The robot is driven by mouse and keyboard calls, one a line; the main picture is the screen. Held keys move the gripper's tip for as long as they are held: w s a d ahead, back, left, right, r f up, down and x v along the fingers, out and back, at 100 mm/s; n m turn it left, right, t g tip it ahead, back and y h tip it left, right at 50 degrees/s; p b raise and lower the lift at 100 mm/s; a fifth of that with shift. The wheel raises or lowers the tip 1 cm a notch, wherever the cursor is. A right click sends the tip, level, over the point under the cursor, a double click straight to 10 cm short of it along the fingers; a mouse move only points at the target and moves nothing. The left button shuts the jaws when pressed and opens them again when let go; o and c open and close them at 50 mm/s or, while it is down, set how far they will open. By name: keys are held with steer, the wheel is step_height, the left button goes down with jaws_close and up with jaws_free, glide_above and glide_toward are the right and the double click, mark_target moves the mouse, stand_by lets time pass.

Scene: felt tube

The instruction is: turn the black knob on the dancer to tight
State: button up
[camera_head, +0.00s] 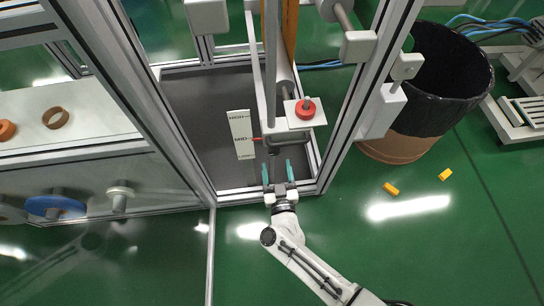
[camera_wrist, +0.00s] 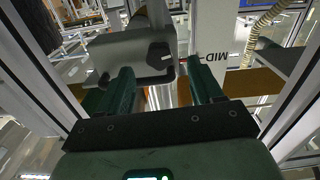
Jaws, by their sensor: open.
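The black knob (camera_wrist: 160,54) shows in the wrist view on a grey plate (camera_wrist: 112,52) of the dancer. It lies beyond my fingertips, between their lines of sight, and I cannot tell its exact distance. In the head view the knob is not clear. A red pointer (camera_head: 256,139) on the dancer is at the MID mark of a white scale strip (camera_head: 239,145); the strip also shows in the wrist view (camera_wrist: 206,32). My gripper (camera_head: 277,170) is open and empty, its two teal fingers reaching toward the dancer; they also show in the wrist view (camera_wrist: 160,76).
Aluminium posts (camera_head: 357,90) frame the bay around my gripper. A red disc (camera_head: 305,109) on a white plate is close above it. A black-lined bin (camera_head: 445,75) and small yellow pieces (camera_head: 391,188) are at the right. Green floor is free at lower right.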

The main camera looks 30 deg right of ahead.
mark_target(274, 154)
steer(key=shift+b+x, duration=0.55)
steer(key=shift+x, duration=2.05)
steer(key=shift+c, duration=0.4)
steer(key=c, duration=1)
steer(key=shift+m, duration=0.4)
steer(key=m, duration=0.3)
steer(key=shift+m, duration=1.9)
